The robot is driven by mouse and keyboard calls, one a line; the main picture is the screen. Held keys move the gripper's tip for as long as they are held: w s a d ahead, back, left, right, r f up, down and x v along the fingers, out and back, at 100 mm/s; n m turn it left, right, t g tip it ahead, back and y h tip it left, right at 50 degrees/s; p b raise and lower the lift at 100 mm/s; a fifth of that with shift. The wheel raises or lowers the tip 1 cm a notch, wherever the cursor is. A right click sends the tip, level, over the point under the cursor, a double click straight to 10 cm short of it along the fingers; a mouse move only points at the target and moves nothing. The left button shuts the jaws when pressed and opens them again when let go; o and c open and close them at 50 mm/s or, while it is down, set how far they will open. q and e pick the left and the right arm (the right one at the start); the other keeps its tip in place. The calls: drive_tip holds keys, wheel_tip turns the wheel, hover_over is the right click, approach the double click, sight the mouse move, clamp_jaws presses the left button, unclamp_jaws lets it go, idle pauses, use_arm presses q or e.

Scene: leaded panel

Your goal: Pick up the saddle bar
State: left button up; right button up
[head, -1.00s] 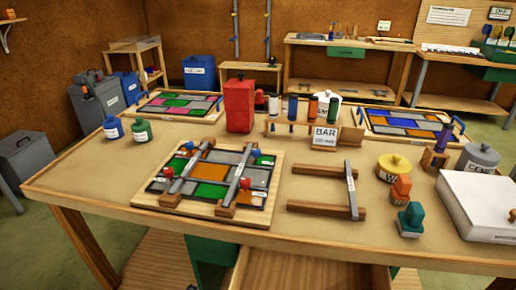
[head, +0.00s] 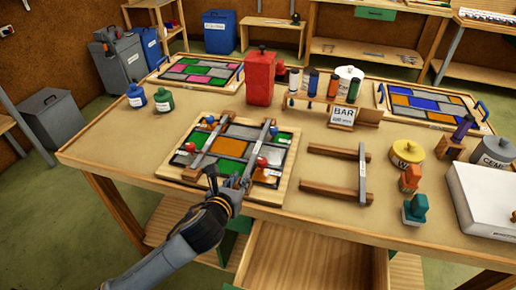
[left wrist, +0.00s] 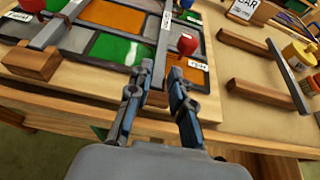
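Three grey bars show. One bar (head: 362,172) lies across two brown wooden rails (head: 335,190) right of the panel; it also shows in the left wrist view (left wrist: 290,72). The other two, a left bar (head: 209,143) and a right bar (head: 262,139), lie across the leaded panel (head: 230,147) with wooden blocks under their ends. My left gripper (head: 238,184) is over the panel's front edge, at the near end of the right bar. In the left wrist view its fingers (left wrist: 160,78) stand apart, with that bar's near end and block seen between them. Contact cannot be told. My right gripper is out of view.
Red and blue knobs stand on the panel, close to the bars. A BAR sign (head: 343,116) and a bottle rack stand behind the rails. A yellow tin (head: 407,152), stamps and a white box (head: 485,195) are at right. An open drawer (head: 310,258) juts out below the table front.

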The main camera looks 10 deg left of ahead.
sight(249, 167)
use_arm(q)
drive_tip(key=shift+x, duration=3.1)
drive_tip(key=shift+d, duration=0.1)
drive_tip(key=shift+r, duration=0.1)
drive_tip(key=shift+s, duration=0.1)
clamp_jaws()
drive_tip(key=shift+r, duration=0.1)
